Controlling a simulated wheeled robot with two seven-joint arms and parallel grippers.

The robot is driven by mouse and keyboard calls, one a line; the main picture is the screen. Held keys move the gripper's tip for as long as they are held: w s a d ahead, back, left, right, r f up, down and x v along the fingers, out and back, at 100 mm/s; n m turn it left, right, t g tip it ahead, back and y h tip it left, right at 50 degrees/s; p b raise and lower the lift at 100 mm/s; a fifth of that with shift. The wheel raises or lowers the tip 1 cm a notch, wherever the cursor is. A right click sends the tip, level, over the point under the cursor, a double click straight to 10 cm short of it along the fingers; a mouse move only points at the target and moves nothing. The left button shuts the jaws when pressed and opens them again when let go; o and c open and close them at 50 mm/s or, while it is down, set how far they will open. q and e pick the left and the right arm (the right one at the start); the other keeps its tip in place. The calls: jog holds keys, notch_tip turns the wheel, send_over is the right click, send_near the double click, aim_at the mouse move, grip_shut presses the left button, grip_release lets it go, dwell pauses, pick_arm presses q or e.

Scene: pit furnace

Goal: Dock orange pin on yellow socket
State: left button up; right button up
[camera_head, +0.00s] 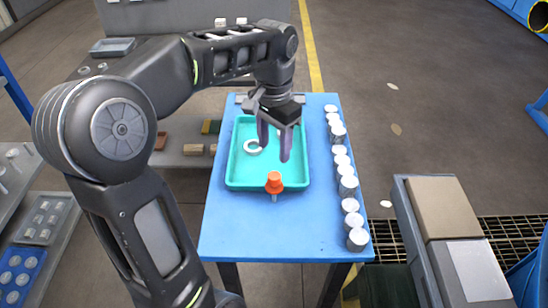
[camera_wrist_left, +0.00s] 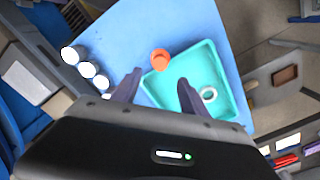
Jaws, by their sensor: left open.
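The orange pin (camera_head: 274,183) has an orange head, with a short grey stem showing below it. It is at the near edge of the teal tray (camera_head: 236,183); I cannot tell if it touches the rim. My left gripper (camera_head: 274,150) is open and empty, pointing down above the tray, a little beyond the pin. In the left wrist view the pin (camera_wrist_left: 160,60) shows just past the space between the open fingertips (camera_wrist_left: 160,77). I cannot make out a yellow socket in either view. My right gripper is not in view.
The tray lies on a blue table (camera_head: 250,235) and holds a white ring (camera_head: 253,146). Several silver cylinders (camera_head: 348,186) line the table's right edge. The near part of the table is clear. A grey cabinet with boxes (camera_head: 442,207) stands to the right.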

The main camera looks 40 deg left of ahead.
pick_arm(q)
jog(key=shift+r, duration=0.35)
jog(key=shift+o, duration=0.4)
jog(key=m+y+b, duration=0.2)
jog(key=m+b, duration=0.2)
jog(key=m, duration=1.2)
send_over(279, 178)
notch_tip(279, 178, down, 4)
jog(key=shift+s+f, duration=0.1)
jog(key=shift+f, duration=0.1)
jog(key=shift+m, duration=1)
